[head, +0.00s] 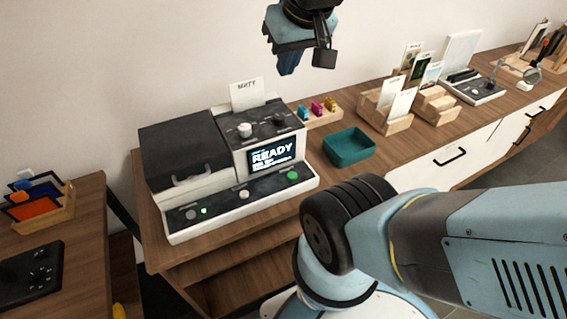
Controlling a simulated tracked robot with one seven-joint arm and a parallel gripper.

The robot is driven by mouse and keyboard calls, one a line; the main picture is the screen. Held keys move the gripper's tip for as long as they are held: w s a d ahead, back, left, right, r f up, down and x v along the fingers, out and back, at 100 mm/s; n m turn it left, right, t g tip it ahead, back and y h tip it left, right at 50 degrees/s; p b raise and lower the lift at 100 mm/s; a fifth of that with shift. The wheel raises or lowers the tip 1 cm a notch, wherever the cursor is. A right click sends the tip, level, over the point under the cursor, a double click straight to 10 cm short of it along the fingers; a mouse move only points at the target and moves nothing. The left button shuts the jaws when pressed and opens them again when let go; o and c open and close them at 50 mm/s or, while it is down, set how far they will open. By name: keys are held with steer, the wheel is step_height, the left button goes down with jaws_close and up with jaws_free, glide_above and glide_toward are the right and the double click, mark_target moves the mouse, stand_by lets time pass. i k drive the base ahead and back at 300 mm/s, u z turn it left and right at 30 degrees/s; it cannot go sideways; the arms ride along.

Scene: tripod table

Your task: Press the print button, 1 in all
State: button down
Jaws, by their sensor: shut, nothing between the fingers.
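The printer (185,195) stands on the wooden table, with a dark lid on its left half. Its screen (272,155) reads READY, with smaller unreadable text below. The front panel has a large green button (293,175) at its right end, a grey knob or button (244,194) in the middle, and a small lit green light (204,211) at left. No print label is legible on them. My gripper (287,68) is at the top of the head view, shut and empty, apart from the printer and appearing above its right side.
A card reading MATT (247,95) stands behind the printer. A teal tray (350,147), wooden card holders (384,119) and small coloured pieces (317,108) lie to its right. My arm's links cover the lower right. A side table (85,215) stands at left.

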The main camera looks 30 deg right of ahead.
mark_target(292, 175)
steer(key=k, duration=0.5)
steer(key=u, duration=2.25)
steer(key=i, duration=0.1)
steer(key=z, duration=3.85)
steer(key=k, duration=0.8)
steer(key=u, duration=0.45)
